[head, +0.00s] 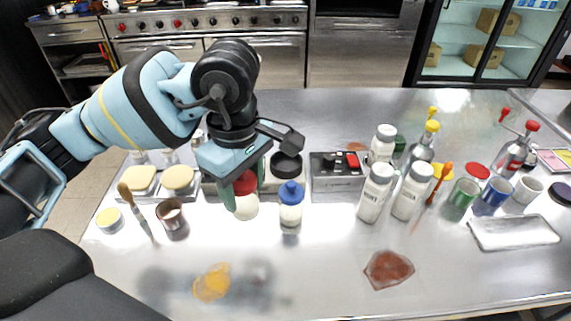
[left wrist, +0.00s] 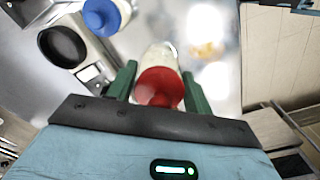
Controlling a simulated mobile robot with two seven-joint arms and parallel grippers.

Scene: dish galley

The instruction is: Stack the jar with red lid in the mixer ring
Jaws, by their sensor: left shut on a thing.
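The jar with red lid (head: 246,207) has a pale body and is upright or nearly so. My left gripper (head: 244,188) is shut on it, with one green finger on each side near the lid. In the left wrist view the red lid (left wrist: 160,87) sits between the fingers. A round black ring (head: 286,166), which looks like the mixer ring, is just right of the gripper. It also shows at the upper left of the left wrist view (left wrist: 62,47). The jar is apart from this ring. I cannot tell whether the jar's base touches the counter. My right gripper is not in view.
A blue-lidded jar (head: 291,207) stands close to the right of the held jar. A control box (head: 338,171) with a red button is beyond it. White bottles (head: 375,192) stand farther right. A metal cup (head: 171,216) and brush (head: 137,209) are left. The front-middle counter is mostly clear.

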